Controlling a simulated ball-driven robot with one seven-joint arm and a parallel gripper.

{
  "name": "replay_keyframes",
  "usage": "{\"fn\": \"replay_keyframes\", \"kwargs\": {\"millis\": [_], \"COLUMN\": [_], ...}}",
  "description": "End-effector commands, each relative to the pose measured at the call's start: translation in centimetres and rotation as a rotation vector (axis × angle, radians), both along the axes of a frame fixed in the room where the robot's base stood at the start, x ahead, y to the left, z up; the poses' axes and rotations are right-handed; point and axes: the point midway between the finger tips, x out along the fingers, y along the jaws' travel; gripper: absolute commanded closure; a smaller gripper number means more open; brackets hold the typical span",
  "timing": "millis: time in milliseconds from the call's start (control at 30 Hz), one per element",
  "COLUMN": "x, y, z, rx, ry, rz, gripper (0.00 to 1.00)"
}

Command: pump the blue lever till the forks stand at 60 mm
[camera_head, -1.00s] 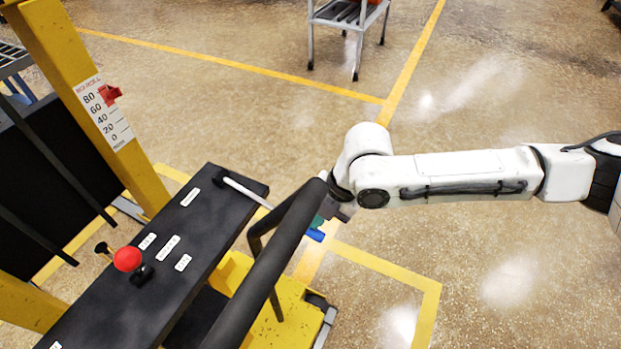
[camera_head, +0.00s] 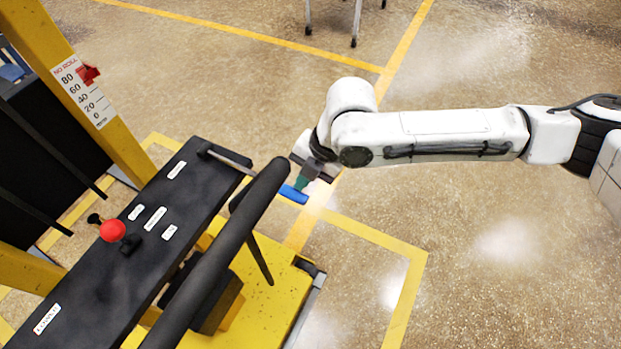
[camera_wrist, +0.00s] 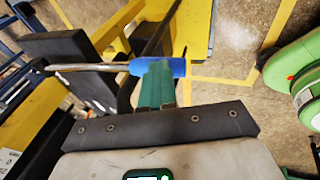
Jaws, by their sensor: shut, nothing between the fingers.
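The pump lever is a thin metal rod with a blue grip (camera_head: 292,194), reaching right from the black top of the yellow forklift truck. The grip also shows in the wrist view (camera_wrist: 178,67). My gripper (camera_head: 302,184) has its teal fingers shut and empty. The fingertips are at the blue grip, seemingly against it, not around it; exact contact is hard to tell. The white height scale (camera_head: 85,92) is on the yellow mast. Its red pointer (camera_head: 88,74) appears between the 60 and 80 marks; the exact reading is unclear. The fork tips are not identifiable.
A thick black handle bar (camera_head: 215,265) rises close to my gripper on its left. A red knob (camera_head: 112,231) stands on the black labelled top (camera_head: 125,265). A metal-legged cart (camera_head: 355,20) is at the back. The floor on the right is open.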

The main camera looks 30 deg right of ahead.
Motion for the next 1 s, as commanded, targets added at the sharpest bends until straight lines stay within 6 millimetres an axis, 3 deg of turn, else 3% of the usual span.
{"fn": "replay_keyframes", "kwargs": {"millis": [500,1000], "x": [-0.8,-0.9], "y": [-2.9,-3.2], "z": [7.7,8.7], "rx": [-0.003,-0.002], "ry": [-0.003,-0.004], "rz": [-0.003,-0.002], "gripper": [1.00,1.00]}}
